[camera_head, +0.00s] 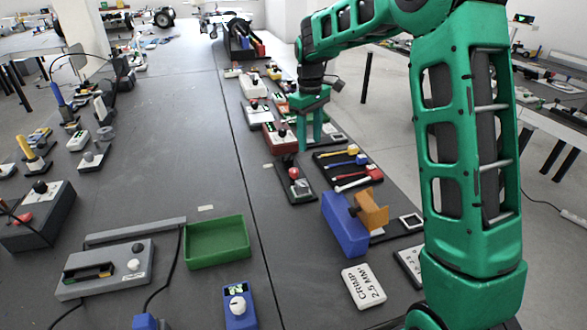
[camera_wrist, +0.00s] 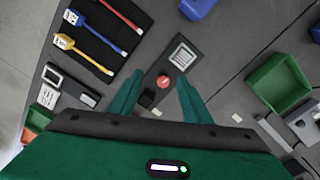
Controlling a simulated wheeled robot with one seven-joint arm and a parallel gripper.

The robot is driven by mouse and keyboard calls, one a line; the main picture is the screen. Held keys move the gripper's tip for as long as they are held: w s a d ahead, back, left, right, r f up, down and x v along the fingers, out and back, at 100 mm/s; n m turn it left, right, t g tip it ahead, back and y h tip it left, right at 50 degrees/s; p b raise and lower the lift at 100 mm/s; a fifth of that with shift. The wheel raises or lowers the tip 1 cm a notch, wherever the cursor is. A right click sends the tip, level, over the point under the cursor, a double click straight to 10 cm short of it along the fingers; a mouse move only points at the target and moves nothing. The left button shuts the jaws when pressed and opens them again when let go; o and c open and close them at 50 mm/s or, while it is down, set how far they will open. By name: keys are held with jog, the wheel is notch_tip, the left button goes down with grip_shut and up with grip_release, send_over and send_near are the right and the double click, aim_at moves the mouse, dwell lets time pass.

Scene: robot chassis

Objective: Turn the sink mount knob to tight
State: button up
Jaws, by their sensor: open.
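My gripper (camera_head: 310,147) hangs over the right half of the bench, pointing down, with its two green fingers apart. In the wrist view the open gripper (camera_wrist: 160,76) has nothing between its fingers. Below it is a narrow dark plate (camera_wrist: 190,42) with a round red knob (camera_wrist: 163,82), a pale square label and a small black block (camera_wrist: 148,98). The red knob appears between the fingers, apart from them. The head view shows a dark plate with a red and grey fixture (camera_head: 298,187) just below the gripper. No readable marking confirms which is the sink mount knob.
Colour-handled tools (camera_head: 352,165) lie on a black mat right of the gripper. A blue block with an orange part (camera_head: 345,222) stands nearer. A green tray (camera_head: 217,242) and a grey device (camera_head: 105,268) sit left. Small fixtures line the bench behind; its middle is clear.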

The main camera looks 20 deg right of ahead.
aim_at(294, 170)
jog(key=w+a+f+n, duration=0.1)
jog(key=w+a+f, duration=0.1)
jog(key=w+a, duration=0.2)
notch_tip(294, 170, down, 11)
jog(key=shift+s+d, duration=0.1)
jog(key=shift+d, duration=0.05)
dwell(0.4)
jog(key=c, duration=1)
